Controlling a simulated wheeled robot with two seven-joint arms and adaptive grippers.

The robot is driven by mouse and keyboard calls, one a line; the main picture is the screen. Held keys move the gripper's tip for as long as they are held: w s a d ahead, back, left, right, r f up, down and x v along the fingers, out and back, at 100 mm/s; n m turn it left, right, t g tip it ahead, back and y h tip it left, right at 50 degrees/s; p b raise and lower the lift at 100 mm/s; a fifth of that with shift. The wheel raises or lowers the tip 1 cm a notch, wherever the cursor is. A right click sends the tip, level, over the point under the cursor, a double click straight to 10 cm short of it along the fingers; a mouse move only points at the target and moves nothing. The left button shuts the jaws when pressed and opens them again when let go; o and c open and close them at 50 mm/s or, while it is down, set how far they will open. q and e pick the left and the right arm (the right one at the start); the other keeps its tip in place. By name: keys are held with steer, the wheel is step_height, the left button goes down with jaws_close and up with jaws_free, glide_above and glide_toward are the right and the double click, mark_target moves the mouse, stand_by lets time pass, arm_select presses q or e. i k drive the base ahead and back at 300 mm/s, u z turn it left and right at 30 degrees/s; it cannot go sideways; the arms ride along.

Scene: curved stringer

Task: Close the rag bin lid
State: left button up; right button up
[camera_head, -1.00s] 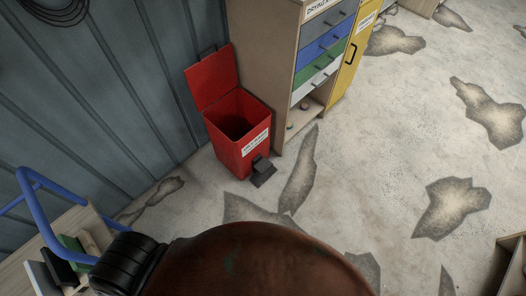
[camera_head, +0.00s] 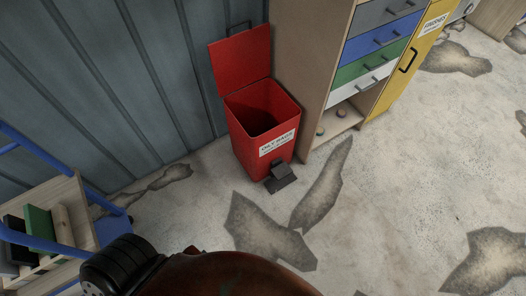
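The red rag bin (camera_head: 250,150) stands on the floor against the grey-blue wall, left of the drawer cabinet. Its red lid (camera_head: 241,58) is open, tilted up and back toward the wall, with a dark handle (camera_head: 238,29) at its top edge. The inside looks dark and empty. A white label (camera_head: 277,143) is on the front, and a dark pedal (camera_head: 281,179) sticks out at the foot. Neither of my grippers is in view. A dark ribbed part and a brown rounded shape fill the bottom edge; I cannot tell what they are.
A wooden cabinet (camera_head: 304,60) with coloured drawers stands right beside the bin, with a yellow door (camera_head: 406,62) further right. A wooden cart (camera_head: 68,200) with blue rails is at the lower left. The stained concrete floor (camera_head: 390,190) in front of the bin is clear.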

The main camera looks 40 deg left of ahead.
mark_target(238, 60)
steer(key=u, duration=1.55)
steer(key=i, duration=1.05)
steer(key=z, duration=1.55)
